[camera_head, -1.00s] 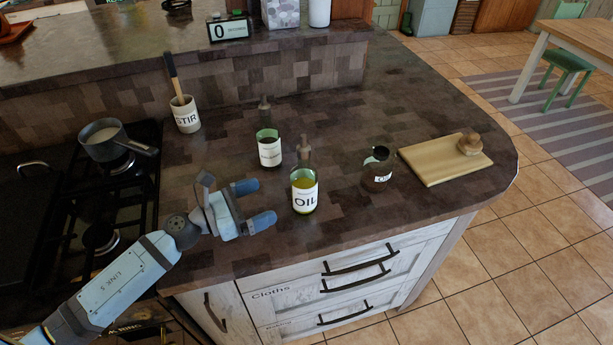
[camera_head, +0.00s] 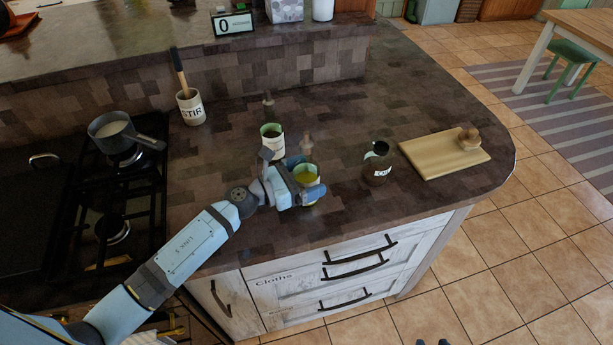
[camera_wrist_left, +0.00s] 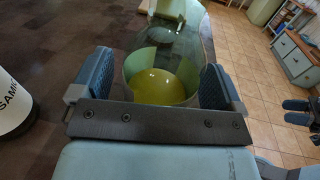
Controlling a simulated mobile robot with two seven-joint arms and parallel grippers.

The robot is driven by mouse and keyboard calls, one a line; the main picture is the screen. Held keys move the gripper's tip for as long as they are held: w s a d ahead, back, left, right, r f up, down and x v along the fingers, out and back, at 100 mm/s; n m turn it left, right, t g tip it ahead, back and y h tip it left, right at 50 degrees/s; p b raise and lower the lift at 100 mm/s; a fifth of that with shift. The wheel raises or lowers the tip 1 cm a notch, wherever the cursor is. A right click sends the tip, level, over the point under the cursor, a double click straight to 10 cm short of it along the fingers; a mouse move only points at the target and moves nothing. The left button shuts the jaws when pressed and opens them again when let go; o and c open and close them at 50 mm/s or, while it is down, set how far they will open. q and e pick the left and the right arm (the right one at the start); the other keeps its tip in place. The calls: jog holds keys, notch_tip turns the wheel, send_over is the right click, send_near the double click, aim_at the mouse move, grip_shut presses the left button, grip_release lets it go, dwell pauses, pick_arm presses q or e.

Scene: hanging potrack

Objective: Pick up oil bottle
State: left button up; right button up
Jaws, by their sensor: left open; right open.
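The oil bottle (camera_head: 306,176), green glass with yellow oil and a stopper, stands upright on the dark counter. My left gripper (camera_head: 311,183) is open with its fingers on either side of the bottle, hiding most of its label. In the left wrist view, the bottle (camera_wrist_left: 163,86) is between the two blue fingers (camera_wrist_left: 160,85), with a visible gap at the left finger; contact at the right finger is unclear. My right gripper (camera_wrist_left: 299,112) is open and empty at the right edge, over the floor; its dark tips also show at the bottom of the head view (camera_head: 432,342).
A dark jar (camera_head: 377,165) and a cutting board (camera_head: 440,156) are to the right. The stove (camera_head: 120,215) with a saucepan (camera_head: 112,130) is left. The counter's front edge is close.

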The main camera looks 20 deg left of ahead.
pick_arm(q)
jog(key=c, duration=1.2)
jog(key=shift+r, duration=0.1)
